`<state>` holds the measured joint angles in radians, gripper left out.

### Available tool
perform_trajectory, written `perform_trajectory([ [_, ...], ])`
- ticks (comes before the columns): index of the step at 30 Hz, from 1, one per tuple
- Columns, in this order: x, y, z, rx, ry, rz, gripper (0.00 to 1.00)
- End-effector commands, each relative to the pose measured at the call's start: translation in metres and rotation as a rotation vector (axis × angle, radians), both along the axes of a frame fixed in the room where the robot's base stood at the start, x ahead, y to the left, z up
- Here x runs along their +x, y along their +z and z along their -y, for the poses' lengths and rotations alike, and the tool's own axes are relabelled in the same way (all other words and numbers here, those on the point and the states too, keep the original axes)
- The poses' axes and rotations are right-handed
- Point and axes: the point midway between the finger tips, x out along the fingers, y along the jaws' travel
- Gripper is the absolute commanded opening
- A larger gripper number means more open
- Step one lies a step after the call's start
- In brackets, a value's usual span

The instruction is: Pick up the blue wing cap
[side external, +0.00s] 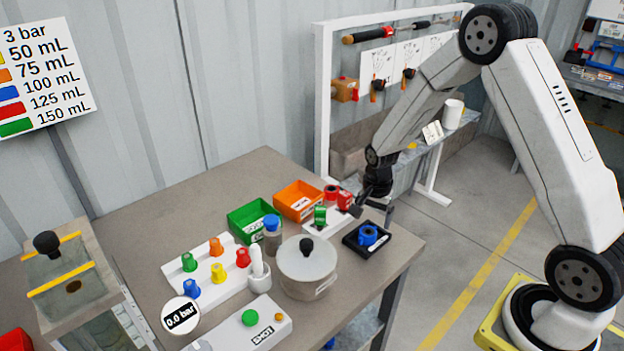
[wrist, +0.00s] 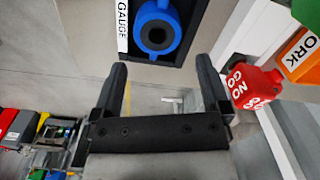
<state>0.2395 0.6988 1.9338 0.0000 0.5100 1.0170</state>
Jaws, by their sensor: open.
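A blue part (side external: 368,235) with a round hole sits in a black tray (side external: 352,245) near the table's right edge. In the wrist view the blue part (wrist: 157,30) lies just beyond my fingertips, beside a GAUGE label. Another small blue cap (side external: 191,288) stands on the white rack (side external: 172,272) at left; I cannot tell for sure which of the two is the wing cap. My gripper (side external: 362,205) is open and empty, above the table edge behind the black tray. In the wrist view my gripper (wrist: 162,68) points towards the tray, with nothing between its fingers.
A red NO GO block (wrist: 252,88) stands close to my right finger; it shows with a green piece (side external: 320,214) on a white base. An orange bin (side external: 299,201), a green bin (side external: 248,222) and a lidded pot (side external: 307,270) stand further left.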

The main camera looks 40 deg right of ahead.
Motion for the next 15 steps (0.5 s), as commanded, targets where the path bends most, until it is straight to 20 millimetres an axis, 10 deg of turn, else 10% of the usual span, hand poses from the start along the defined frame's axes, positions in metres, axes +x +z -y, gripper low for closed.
perform_trajectory([
  [15,0.001,-0.026,0.000,0.001,0.000,0.003,0.96],
])
